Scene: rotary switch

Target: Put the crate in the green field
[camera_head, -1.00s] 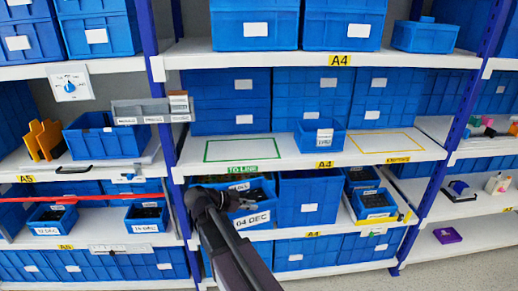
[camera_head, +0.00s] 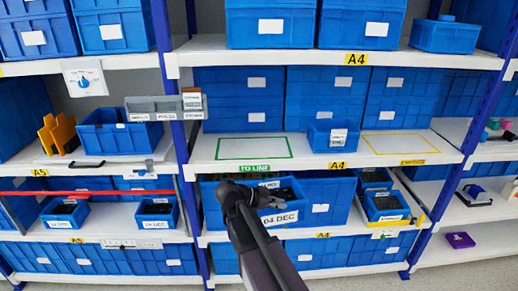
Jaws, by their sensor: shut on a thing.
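A blue crate with a white "04 DEC" label (camera_head: 282,217) is at the front of the shelf below the green field. Dark contents show inside it. My gripper (camera_head: 266,200) is shut on this crate at its left side; the dark wrist and arm hide part of the crate and the fingertips. The green field (camera_head: 240,148) is a green outline on the white shelf above, with a "TO LINE" tag on the edge below it. It is empty.
A small blue crate (camera_head: 322,136) stands just right of the green field. An empty yellow-outlined field (camera_head: 400,143) lies further right. Tall blue bins stand behind both fields. A blue upright (camera_head: 172,100) and a grey holder (camera_head: 160,103) are to the left.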

